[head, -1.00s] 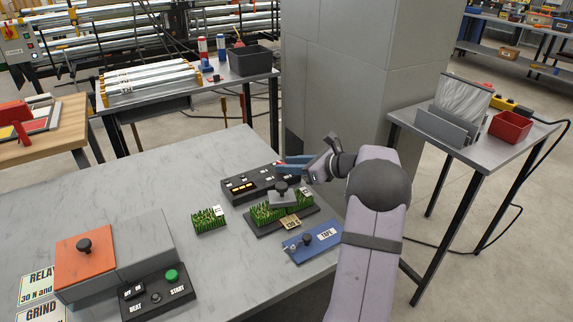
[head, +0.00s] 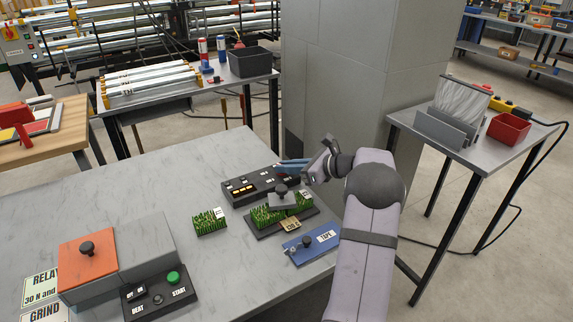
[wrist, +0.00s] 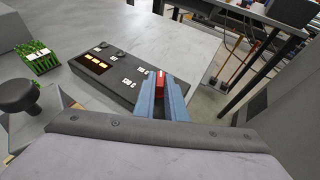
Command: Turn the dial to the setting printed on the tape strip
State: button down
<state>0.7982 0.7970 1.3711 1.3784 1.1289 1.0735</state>
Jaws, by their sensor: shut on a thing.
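A dark control box (head: 240,189) lies on the grey marble table, with lit amber displays and several small white labels. In the wrist view the box (wrist: 118,88) shows its displays and a red dial (wrist: 161,78) at its near right end. My gripper (wrist: 161,88) is shut on this dial, one blue-grey finger on each side. In the head view my gripper (head: 284,168) reaches the box's right end, where its fingers mostly cover the dial. A small tan strip (head: 290,225) lies at the front of the turf base; its print is too small to read surely.
Turf pieces (head: 268,215) sit under a grey knobbed block (head: 283,198) just in front of the box. A blue plate (head: 298,250) labelled TAPE lies nearer. A button box (head: 158,296) and an orange-topped block (head: 80,265) stand front left.

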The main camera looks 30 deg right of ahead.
jog(key=shift+w+d+r+n+g+y+p, duration=0.15)
jog(key=shift+n+g+y+p, duration=0.2)
jog(key=shift+n+y+p, duration=0.3)
jog(key=shift+w+d+r+n+g+y+p, duration=0.15)
jog(key=shift+n+g+y+p, duration=0.25)
jog(key=shift+p, duration=0.4)
jog(key=shift+n+g+y+p, duration=0.25)
jog(key=shift+n+y+p, duration=0.1)
jog(key=shift+n+p, duration=0.15)
jog(key=shift+f+n+g+y+p, duration=0.1)
jog(key=shift+n+g+y+p, duration=0.2)
jog(key=shift+n+g+y, duration=0.15)
jog(key=c, duration=1.8)
grip_release()
jog(key=shift+s+f, duration=0.1)
jog(key=shift+f, duration=0.05)
jog(key=v, duration=0.7)
jog(key=shift+b, duration=0.4)
jog(key=shift+s, duration=0.1)
